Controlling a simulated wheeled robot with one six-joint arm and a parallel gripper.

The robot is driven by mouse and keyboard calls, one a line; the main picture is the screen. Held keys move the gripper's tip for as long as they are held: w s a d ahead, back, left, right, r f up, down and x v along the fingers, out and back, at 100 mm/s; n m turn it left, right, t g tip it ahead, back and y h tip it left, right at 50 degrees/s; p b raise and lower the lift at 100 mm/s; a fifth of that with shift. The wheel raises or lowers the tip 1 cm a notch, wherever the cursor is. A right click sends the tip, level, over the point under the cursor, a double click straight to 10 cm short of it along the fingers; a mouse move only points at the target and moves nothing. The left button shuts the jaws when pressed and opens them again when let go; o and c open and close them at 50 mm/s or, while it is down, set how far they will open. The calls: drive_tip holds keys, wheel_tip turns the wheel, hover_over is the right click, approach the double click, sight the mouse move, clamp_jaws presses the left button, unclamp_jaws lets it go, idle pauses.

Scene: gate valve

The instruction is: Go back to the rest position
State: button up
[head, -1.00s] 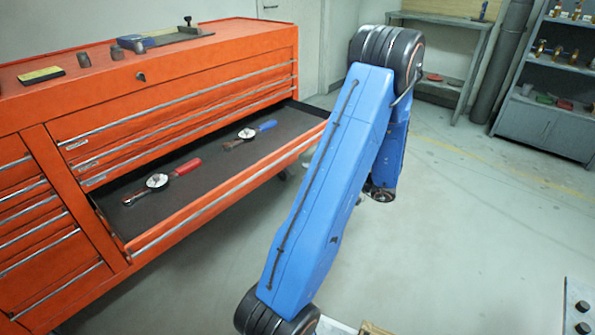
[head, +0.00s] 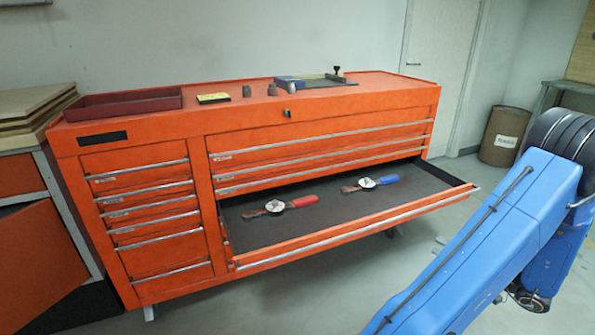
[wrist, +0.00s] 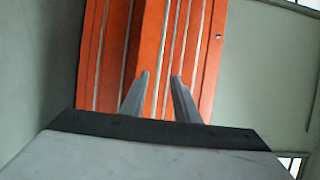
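My gripper (wrist: 160,76) shows in the wrist view as two grey fingers with a gap between their tips. It is open, and nothing is between the fingers. Beyond it is the orange tool chest (wrist: 122,50), which appears turned on its side in this view. In the head view my blue arm reaches across the right side, and the gripper's fingers cannot be made out there. The tool chest (head: 155,265) stands left of my arm with a drawer (head: 345,235) pulled out. The arm appears apart from the chest, though its edge passes close to the drawer in the picture.
In the drawer lie a red-handled gauge tool (head: 280,206) and a blue-handled one (head: 370,183). A dark red tray (head: 122,104) and small items sit on the chest top. A bin (head: 503,136) stands at the back right. Bare floor lies in front of the chest.

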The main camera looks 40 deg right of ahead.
drive_tip(key=w+a+r+n+g+y, duration=0.35)
drive_tip(key=w+a+g, duration=0.25)
drive_tip(key=w+a, duration=0.55)
drive_tip(key=w+a+r+n+g+y, duration=0.35)
drive_tip(key=w+a+g, duration=0.35)
drive_tip(key=a, duration=0.7)
drive_tip(key=s+a+r+n+h, duration=0.1)
drive_tip(key=a+r+n+h, duration=0.1)
drive_tip(key=a, duration=0.6)
drive_tip(key=s+a+r+n+h, duration=0.2)
drive_tip(key=a+r+n+h, duration=0.1)
drive_tip(key=a, duration=0.5)
drive_tip(key=s+a+r+n+h, duration=0.2)
drive_tip(key=a+r+n+h, duration=0.1)
drive_tip(key=a, duration=0.5)
drive_tip(key=shift+s+a+r+n+h, duration=0.15)
drive_tip(key=shift+a+r+n+h, duration=0.1)
drive_tip(key=shift+n+h, duration=0.5)
